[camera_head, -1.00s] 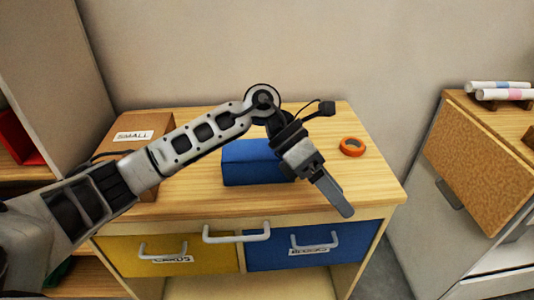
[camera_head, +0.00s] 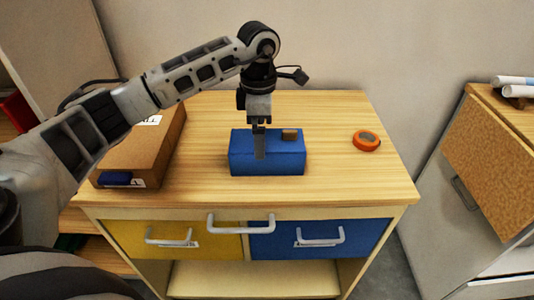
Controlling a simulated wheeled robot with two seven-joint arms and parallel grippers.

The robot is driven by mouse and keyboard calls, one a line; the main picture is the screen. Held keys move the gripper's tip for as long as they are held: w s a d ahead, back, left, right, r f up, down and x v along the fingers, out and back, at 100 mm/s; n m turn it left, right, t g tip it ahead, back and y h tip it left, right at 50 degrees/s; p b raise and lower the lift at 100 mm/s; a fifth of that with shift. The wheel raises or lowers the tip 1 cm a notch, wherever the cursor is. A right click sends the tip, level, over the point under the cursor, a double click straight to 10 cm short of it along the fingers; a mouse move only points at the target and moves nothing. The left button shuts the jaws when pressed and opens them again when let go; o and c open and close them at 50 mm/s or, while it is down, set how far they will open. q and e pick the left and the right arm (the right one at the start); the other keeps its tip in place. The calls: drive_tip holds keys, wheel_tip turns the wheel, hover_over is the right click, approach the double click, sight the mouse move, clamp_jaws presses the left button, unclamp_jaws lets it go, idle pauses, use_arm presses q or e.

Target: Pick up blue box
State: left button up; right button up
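The blue box (camera_head: 283,160) sits on the wooden top of the small table (camera_head: 335,185), near its middle. A small brown patch or piece (camera_head: 289,134) shows on its upper face. My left gripper (camera_head: 259,155) points straight down at the left half of the box. Its fingers overlap the box in the picture and hide part of its front. The fingers are seen nearly edge-on, so I cannot tell their gap or whether they touch the box. My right gripper is not in view.
A brown cardboard box (camera_head: 145,155) stands left of the blue box, behind my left arm. An orange tape roll (camera_head: 366,140) lies to the right. Yellow (camera_head: 170,240) and blue (camera_head: 320,240) drawers are below. A cabinet with a cork panel (camera_head: 490,165) stands at right.

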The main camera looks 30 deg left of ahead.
use_arm(q)
drive_tip(key=shift+a+f+p, duration=0.15)
drive_tip(key=shift+f+p, duration=0.5)
drive_tip(key=shift+f, duration=2.35)
drive_tip(key=c, duration=1)
